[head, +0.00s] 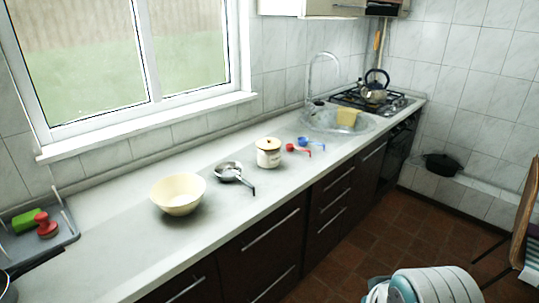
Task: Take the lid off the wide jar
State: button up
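The wide jar (268,157) is a cream enamel jar with a dark marking on its front. It stands upright on the countertop, near the middle of the head view. Its lid (268,143) is cream with a small darker knob and sits on top of the jar. A white and teal arm link of mine shows at the bottom right, over the floor. My gripper is not in view, so its state does not show.
A cream bowl (178,194) and a metal pan (229,172) stand left of the jar. Red (291,148) and blue (304,141) scoops lie to its right. Beyond are the sink (338,124) and a stove with a kettle (374,92). A grey tray (39,237) stands far left.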

aim_at(265, 144)
jog(key=u, duration=0.2)
jog(key=i+l+u, duration=0.15)
jog(key=u, duration=0.2)
jog(key=i+l+u, duration=0.4)
jog(key=l+u, duration=0.15)
jog(key=u, duration=0.2)
jog(key=i+l, duration=0.15)
jog(key=l, duration=0.2)
jog(key=i+l+u, duration=0.1)
jog(key=l, duration=0.2)
jog(key=i+l, duration=0.2)
jog(key=l, duration=0.15)
jog(key=i+l, duration=0.15)
jog(key=l, duration=0.2)
jog(key=i+l+u, duration=0.1)
jog(key=l, duration=0.2)
jog(key=i, duration=0.05)
